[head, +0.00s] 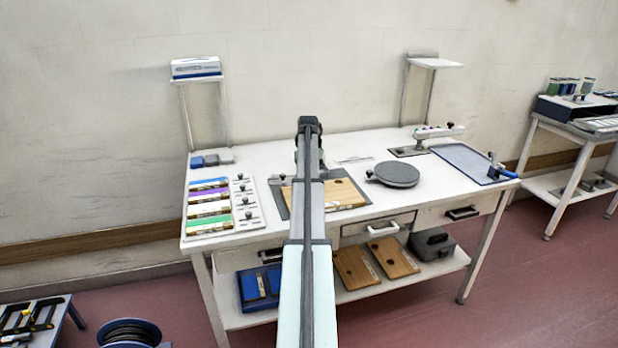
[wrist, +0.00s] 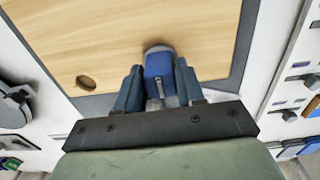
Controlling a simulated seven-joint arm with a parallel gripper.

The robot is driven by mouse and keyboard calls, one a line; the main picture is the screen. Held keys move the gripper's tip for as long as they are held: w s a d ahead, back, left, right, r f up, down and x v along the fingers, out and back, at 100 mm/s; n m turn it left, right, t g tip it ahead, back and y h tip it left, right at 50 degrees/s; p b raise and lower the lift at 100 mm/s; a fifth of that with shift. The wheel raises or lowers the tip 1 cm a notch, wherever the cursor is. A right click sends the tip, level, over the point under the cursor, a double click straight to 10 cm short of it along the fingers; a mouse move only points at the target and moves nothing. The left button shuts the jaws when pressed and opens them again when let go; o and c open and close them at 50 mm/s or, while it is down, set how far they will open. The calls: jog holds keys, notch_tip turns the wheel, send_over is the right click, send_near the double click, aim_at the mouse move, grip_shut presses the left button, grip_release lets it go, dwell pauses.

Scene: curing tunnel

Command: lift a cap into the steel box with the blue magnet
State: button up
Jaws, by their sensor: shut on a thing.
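My gripper (wrist: 160,88) is shut on a blue block with a rounded dark end, which looks like the blue magnet (wrist: 159,64). The gripper and magnet are over a wooden board (wrist: 110,40); I cannot tell whether the magnet touches it. In the head view the arm hides the gripper and magnet, and part of the board (head: 345,194). A small grey box (head: 226,157) stands at the table's back left, beside small blue boxes (head: 204,161); I cannot tell if it is the steel box. No cap can be made out clearly.
A round grey plate (head: 397,174) and a blue-edged tray (head: 470,162) are on the right of the table. Coloured strips (head: 208,208) and a rack of dark knobs (head: 245,203) are on the left. Two raised shelves (head: 195,79) (head: 437,63) stand at the back.

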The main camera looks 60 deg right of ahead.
jog(key=shift+r, duration=2.5)
